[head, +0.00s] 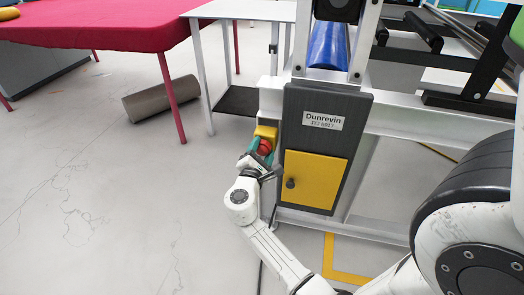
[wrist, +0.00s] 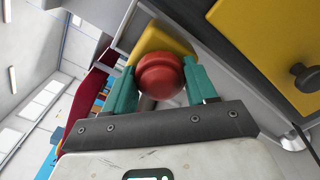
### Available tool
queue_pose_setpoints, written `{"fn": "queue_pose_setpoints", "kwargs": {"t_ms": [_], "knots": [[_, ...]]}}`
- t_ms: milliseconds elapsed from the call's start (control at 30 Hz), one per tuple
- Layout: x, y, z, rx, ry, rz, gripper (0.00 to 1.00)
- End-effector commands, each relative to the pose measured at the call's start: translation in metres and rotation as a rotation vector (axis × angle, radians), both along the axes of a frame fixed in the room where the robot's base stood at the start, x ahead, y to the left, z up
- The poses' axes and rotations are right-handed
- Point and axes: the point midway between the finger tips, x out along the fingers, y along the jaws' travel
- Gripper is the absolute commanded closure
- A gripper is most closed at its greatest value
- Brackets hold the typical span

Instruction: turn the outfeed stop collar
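A round red knob (wrist: 160,76) with a stepped rim sits on a yellow housing (wrist: 162,40). In the head view the yellow housing (head: 265,132) is on the left side of the grey Dunrevin cabinet (head: 322,110), with the red knob (head: 265,147) partly hidden by my gripper. My gripper (wrist: 161,78) has one teal finger on each side of the knob, and both fingers appear to touch its edges. In the head view my gripper (head: 264,152) reaches up to the knob from below. The finger pads' contact faces are hidden. I see no separate collar label.
A yellow panel (head: 316,178) with a black knob (head: 290,184) is right of my gripper. A white conveyor frame (head: 405,120) stands behind. A pink-covered table (head: 100,22) and a grey roll (head: 160,99) are left. The floor in front is clear.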

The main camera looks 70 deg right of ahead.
Motion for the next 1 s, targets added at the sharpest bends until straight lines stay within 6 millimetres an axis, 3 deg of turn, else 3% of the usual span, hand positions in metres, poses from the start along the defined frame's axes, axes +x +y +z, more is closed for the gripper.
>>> {"fn": "queue_pose_setpoints", "kwargs": {"t_ms": [300,567,1000], "knots": [[-0.0002,0.0001,-0.0004,0.001,0.000,-0.001,0.74],[-0.0004,0.0002,-0.0023,0.003,-0.044,-0.001,0.74],[-0.0006,0.0004,-0.0048,0.025,-0.329,-0.001,0.74]]}}
